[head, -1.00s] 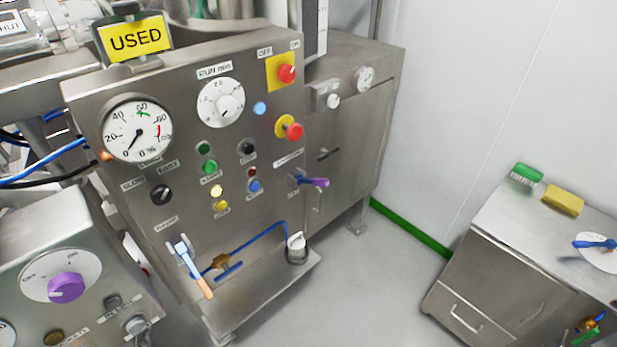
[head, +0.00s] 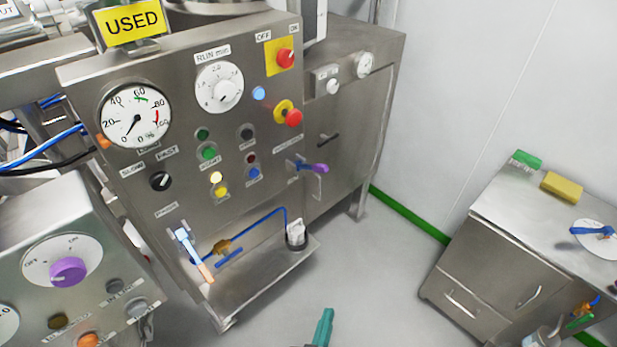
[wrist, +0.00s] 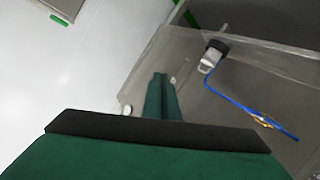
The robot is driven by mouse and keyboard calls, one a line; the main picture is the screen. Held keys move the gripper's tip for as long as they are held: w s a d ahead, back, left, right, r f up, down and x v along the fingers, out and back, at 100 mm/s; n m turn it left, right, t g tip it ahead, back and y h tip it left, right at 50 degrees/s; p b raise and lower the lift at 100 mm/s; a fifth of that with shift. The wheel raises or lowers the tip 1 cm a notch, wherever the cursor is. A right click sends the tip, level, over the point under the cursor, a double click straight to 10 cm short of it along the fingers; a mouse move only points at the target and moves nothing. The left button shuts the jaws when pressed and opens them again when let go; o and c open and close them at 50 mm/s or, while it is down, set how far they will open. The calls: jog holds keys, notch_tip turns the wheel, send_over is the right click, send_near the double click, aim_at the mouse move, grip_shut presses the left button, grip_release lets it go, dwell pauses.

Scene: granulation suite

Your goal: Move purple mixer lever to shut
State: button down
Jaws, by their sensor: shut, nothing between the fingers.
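The purple lever (head: 313,168) sticks out to the right from the lower right of the steel mixer panel (head: 235,120), below the red button. Its handle lies nearly level; the small label beside it is too blurred to read. My gripper (head: 324,318) shows as a green tip at the bottom edge of the head view, below and apart from the lever, over the floor. In the wrist view my green fingers (wrist: 160,80) are together and empty. I cannot make out the purple lever in the wrist view.
An orange-tipped lever (head: 205,270) and a capped container (head: 296,235) with a blue hose stand low on the mixer. A red button (head: 293,117) projects above the purple lever. A purple knob (head: 67,271) is on the left cabinet. A steel cabinet (head: 500,262) stands right; floor between is clear.

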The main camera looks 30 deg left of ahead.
jog(key=w+a+r+t+h, duration=0.2)
jog(key=w+a+r+t, duration=0.1)
jog(key=w+a+r, duration=1)
jog(key=w+a+r+m+t+h, duration=0.2)
jog(key=a+r, duration=0.2)
jog(key=r, duration=0.3)
jog(key=w+a+r+m+t+h, duration=0.15)
jog(key=a+r, duration=0.25)
jog(key=r, duration=0.4)
notch_tip(320, 180, up, 2)
send_over(309, 168)
jog(key=s, duration=0.3)
jog(key=shift+s+d+f+n+h, duration=0.15)
jog(key=shift+d+f+h, duration=0.2)
jog(key=shift+f, duration=0.4)
jog(key=shift+s+d+f+n+h, duration=0.1)
jog(key=shift+d+f, duration=0.35)
jog(key=shift+f, duration=0.3)
